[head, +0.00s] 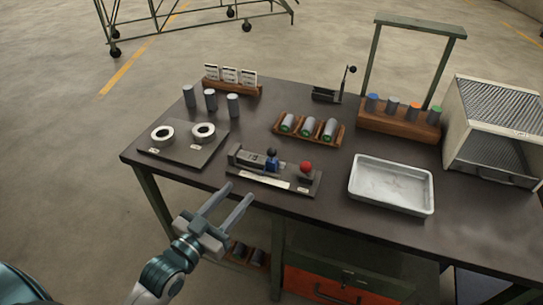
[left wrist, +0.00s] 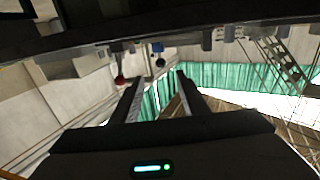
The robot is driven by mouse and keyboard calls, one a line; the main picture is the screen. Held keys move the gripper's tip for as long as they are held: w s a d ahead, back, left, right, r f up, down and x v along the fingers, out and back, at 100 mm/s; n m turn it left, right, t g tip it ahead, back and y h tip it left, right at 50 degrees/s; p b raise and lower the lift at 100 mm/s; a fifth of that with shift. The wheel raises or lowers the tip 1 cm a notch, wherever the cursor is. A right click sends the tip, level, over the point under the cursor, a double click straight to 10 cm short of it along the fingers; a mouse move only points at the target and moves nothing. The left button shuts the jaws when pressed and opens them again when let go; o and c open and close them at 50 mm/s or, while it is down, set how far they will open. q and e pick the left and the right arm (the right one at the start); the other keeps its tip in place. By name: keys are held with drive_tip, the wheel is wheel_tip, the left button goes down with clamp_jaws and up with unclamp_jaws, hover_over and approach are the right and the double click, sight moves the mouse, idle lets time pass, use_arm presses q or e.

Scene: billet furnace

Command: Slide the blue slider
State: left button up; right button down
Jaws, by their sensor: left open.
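The blue slider (head: 272,164) has a dark round knob on top and stands on a grey rail block (head: 250,159) near the table's front edge. In the left wrist view, which shows the scene upside down, the blue slider (left wrist: 157,47) appears just past the fingertips. My left gripper (head: 240,190) is open and empty, in front of the table's front edge and short of the slider, touching nothing that I can see. Its two fingers also show in the left wrist view (left wrist: 160,78). My right gripper is not in view.
A red ball knob (head: 306,167) stands right of the slider on the same panel. A white tray (head: 433,198) lies further right. A plate with two rings (head: 203,131) lies to the left. A rack of cylinders (head: 276,126) is behind the slider.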

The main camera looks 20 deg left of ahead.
sight(270, 157)
use_arm(q)
drive_tip(key=shift+w, duration=0.1)
drive_tip(key=p+x, duration=0.3)
drive_tip(key=x, duration=1.3)
drive_tip(key=shift+d, duration=0.1)
drive_tip(key=shift+w+d+f+p, duration=0.1)
drive_tip(key=shift+w+p, duration=0.2)
drive_tip(key=shift+w, duration=0.3)
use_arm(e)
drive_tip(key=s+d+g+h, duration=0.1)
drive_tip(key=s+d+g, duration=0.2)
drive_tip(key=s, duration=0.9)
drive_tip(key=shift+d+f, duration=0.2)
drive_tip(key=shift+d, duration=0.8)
use_arm(q)
drive_tip(key=shift+d, duration=0.1)
clamp_jaws()
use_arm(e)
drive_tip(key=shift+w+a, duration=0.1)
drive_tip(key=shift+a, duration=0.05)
